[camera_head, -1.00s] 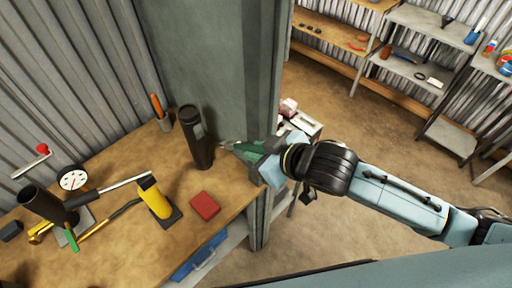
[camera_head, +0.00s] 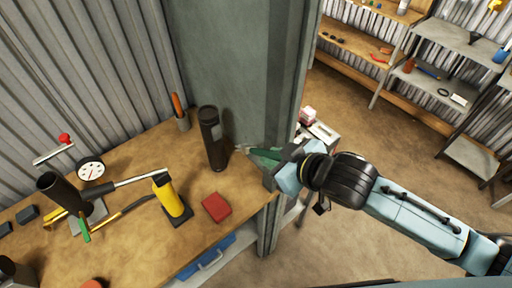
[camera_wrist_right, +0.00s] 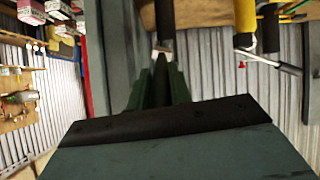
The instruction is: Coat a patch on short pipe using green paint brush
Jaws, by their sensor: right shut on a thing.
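A dark short pipe (camera_head: 216,145) stands upright on the wooden bench, with a grey patch near its top. It also shows at the top of the right wrist view (camera_wrist_right: 164,18). My right gripper (camera_head: 280,165) is to the right of the pipe, shut on the green paint brush (camera_head: 262,154). The brush points left with its pale tip close to the lower right side of the pipe; I cannot tell whether they touch. In the wrist view the brush (camera_wrist_right: 160,85) points up toward the pipe. My left gripper is not in view.
A red block (camera_head: 216,208), a yellow cylinder (camera_head: 168,196), a dial gauge (camera_head: 91,169) and another dark pipe (camera_head: 60,194) are on the bench. An orange-handled tool (camera_head: 179,107) stands behind. A grey-green post (camera_head: 285,110) rises beside my right gripper.

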